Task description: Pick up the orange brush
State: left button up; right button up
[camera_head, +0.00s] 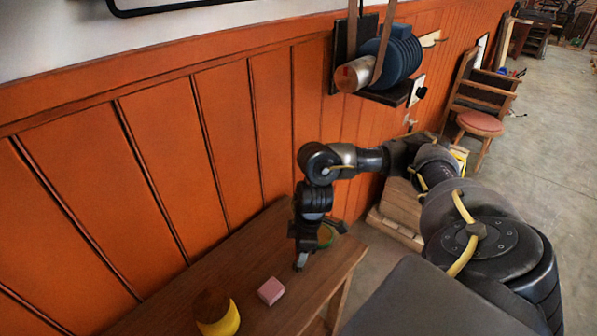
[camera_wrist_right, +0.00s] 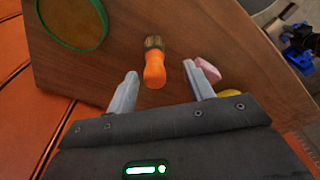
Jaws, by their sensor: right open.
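The orange brush (camera_wrist_right: 154,70) lies on the wooden table in the right wrist view, with its orange handle toward my gripper and its dark brown head pointing away. My right gripper (camera_wrist_right: 160,72) is open, with one finger on each side of the orange handle and gaps on both sides. I cannot tell how high the fingers are above the table. In the head view my right gripper (camera_head: 302,262) points down over the table's far end, and the brush cannot be made out there. My left gripper is not in view.
The wooden table (camera_head: 190,300) runs along an orange panelled wall (camera_head: 170,140). A pink block (camera_head: 271,291) and a yellow object (camera_head: 222,322) lie on its near part. A round green-rimmed object (camera_wrist_right: 75,22) is beyond the brush. A wall-mounted machine (camera_head: 392,62) hangs further back.

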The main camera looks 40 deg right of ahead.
jog(key=f, duration=0.2)
jog(key=w+f, duration=0.1)
jog(key=f, duration=0.2)
jog(key=shift+b, duration=0.3)
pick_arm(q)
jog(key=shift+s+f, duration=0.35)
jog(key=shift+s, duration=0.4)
pick_arm(e)
jog(key=c, duration=1.1)
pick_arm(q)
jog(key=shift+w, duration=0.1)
pick_arm(e)
jog(key=shift+o, duration=0.2)
jog(key=shift+r, duration=0.1)
